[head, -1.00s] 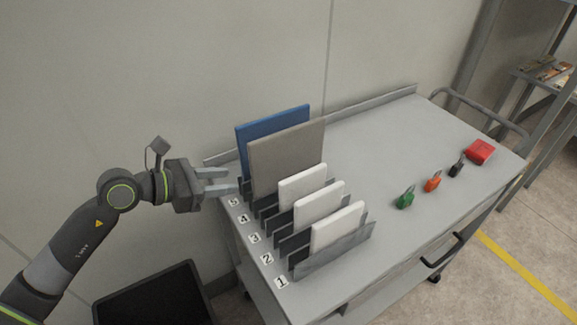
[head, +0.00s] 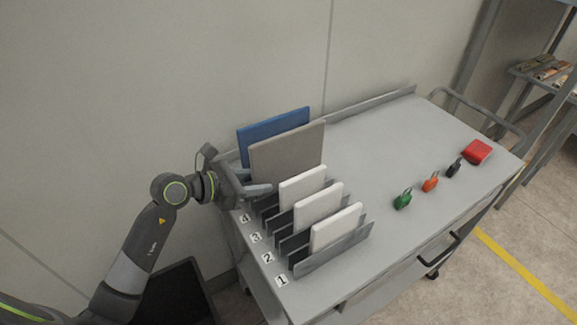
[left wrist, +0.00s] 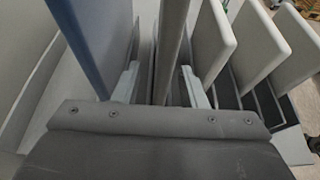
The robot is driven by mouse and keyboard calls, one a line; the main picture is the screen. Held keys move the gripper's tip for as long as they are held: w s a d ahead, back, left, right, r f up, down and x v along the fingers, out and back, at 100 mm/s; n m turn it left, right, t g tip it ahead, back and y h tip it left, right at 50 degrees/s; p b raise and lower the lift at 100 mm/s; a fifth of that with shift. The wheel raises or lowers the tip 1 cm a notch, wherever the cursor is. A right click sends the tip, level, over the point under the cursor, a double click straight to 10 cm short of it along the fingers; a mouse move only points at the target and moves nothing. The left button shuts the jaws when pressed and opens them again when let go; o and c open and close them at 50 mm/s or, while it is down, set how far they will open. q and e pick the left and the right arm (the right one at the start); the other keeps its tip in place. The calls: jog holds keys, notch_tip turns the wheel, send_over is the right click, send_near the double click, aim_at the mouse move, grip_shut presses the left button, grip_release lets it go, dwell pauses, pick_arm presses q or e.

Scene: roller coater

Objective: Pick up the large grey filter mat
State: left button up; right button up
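The large grey filter mat (head: 290,148) stands upright in a slot of the rack on the cart, just in front of the blue mat (head: 272,126). My left gripper (head: 264,186) is at the grey mat's left edge, low down near the rack. In the left wrist view, the grey mat (left wrist: 171,45) runs edge-on between my two open fingers (left wrist: 162,85). A gap shows between the left finger and the mat; the right finger is close to it, and I cannot tell whether they touch. My right gripper is not in view.
Several white mats (head: 317,203) stand in the nearer rack slots, marked with number labels. The blue mat (left wrist: 95,40) is close to my left finger. Green (head: 402,200), orange and black padlocks and a red box (head: 477,151) lie on the cart's right side. The cart's middle is clear.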

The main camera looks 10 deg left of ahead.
aim_at(268, 181)
pick_arm(q)
jog(key=shift+p+x, duration=0.4)
jog(key=shift+x, duration=1.4)
jog(key=shift+s+f, duration=0.1)
jog(key=shift+s, duration=0.05)
grip_shut()
